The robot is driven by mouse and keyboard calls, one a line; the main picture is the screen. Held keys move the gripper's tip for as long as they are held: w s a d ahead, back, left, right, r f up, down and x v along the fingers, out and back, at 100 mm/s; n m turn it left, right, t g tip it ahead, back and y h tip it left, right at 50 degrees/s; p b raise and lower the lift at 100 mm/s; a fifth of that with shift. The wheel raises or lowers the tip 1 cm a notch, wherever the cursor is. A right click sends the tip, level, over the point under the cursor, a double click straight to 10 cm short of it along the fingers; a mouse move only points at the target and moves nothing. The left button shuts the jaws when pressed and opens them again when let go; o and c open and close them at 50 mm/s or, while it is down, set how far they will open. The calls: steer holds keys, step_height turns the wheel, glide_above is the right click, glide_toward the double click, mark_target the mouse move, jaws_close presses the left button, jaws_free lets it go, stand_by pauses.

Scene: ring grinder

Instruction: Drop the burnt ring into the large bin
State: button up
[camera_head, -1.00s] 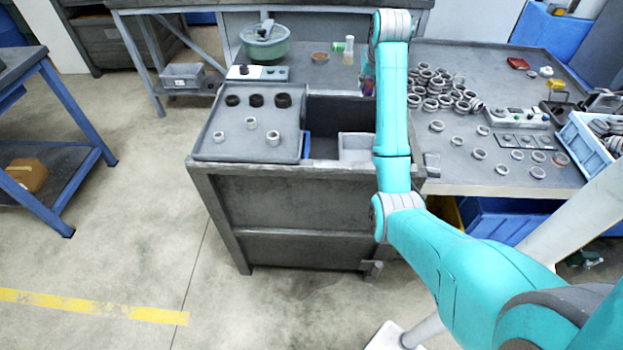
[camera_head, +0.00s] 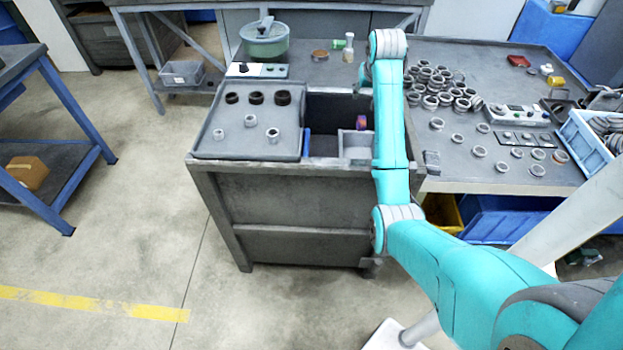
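A small purple-and-orange piece (camera_head: 361,122), perhaps the burnt ring, shows beside my forearm, over the right side of the dark open bin (camera_head: 324,146) in the cabinet top. It is too small to tell whether it hangs there or rests on something. My gripper is mostly hidden behind my teal arm, just above this piece. I cannot see its fingers or whether they touch the piece. A tray (camera_head: 207,146) left of the bin holds three dark rings (camera_head: 256,98) at the back and three shiny rings (camera_head: 250,121) in front.
A smaller light-grey box (camera_head: 356,152) sits at the bin's front right, partly behind my arm. The right table holds many loose rings (camera_head: 437,88), a control box (camera_head: 517,115) and a blue crate (camera_head: 582,140). A green bowl (camera_head: 265,45) stands behind the tray.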

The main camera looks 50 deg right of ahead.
steer(key=v, duration=0.7)
steer(key=shift+r, duration=0.2)
steer(key=shift+a, duration=0.1)
stand_by(0.5)
